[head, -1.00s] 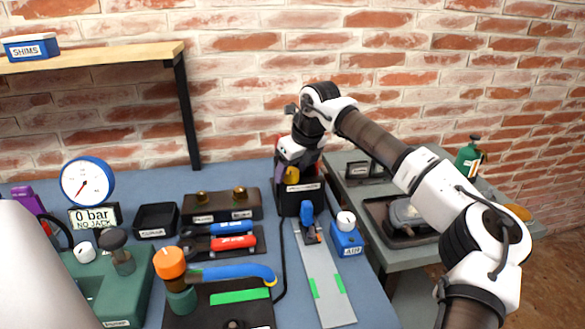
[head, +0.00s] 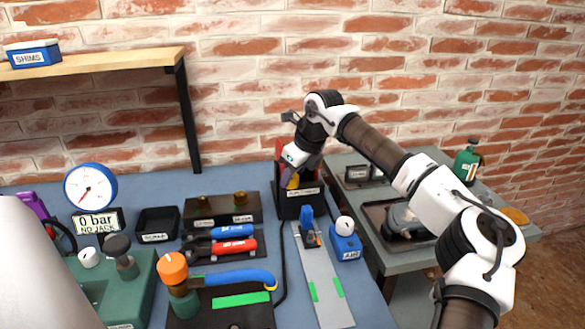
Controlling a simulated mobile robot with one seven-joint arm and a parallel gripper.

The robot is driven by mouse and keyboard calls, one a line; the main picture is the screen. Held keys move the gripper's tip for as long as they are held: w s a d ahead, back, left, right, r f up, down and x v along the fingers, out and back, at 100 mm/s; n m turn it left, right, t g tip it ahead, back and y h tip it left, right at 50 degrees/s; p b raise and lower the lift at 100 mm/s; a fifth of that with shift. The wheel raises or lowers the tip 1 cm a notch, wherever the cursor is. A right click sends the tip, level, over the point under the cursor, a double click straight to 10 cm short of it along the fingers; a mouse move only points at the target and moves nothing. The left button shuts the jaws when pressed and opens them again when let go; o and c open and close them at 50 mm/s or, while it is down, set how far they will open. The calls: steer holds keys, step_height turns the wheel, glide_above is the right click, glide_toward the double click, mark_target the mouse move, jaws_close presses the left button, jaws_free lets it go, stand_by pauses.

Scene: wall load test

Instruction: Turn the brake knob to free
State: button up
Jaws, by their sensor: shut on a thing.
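Two white knobs could be the brake knob, and no label I can read settles which. One white knob (head: 345,226) sits on a small blue box (head: 346,245) right of the grey rail. The other white knob (head: 88,257) is on the green unit at the left. My gripper (head: 290,176) is away from both, low at the black holder box (head: 299,204) at the back of the bench. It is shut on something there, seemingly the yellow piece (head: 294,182). The fingertips are small and partly hidden, so the grip is unclear.
A grey rail (head: 325,283) with a blue-handled clamp (head: 308,226) lies in front of the holder. An orange-topped knob (head: 172,268), a blue handle (head: 240,275) and red and blue tools (head: 234,246) lie left. A side table (head: 383,262) with a tray stands right.

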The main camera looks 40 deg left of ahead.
steer(key=shift+n, duration=0.4)
steer(key=o, duration=1)
steer(key=v, duration=0.9)
steer(key=b+v, duration=0.1)
steer(key=v, duration=0.4)
steer(key=shift+w, duration=0.25)
steer(key=shift+f, duration=0.1)
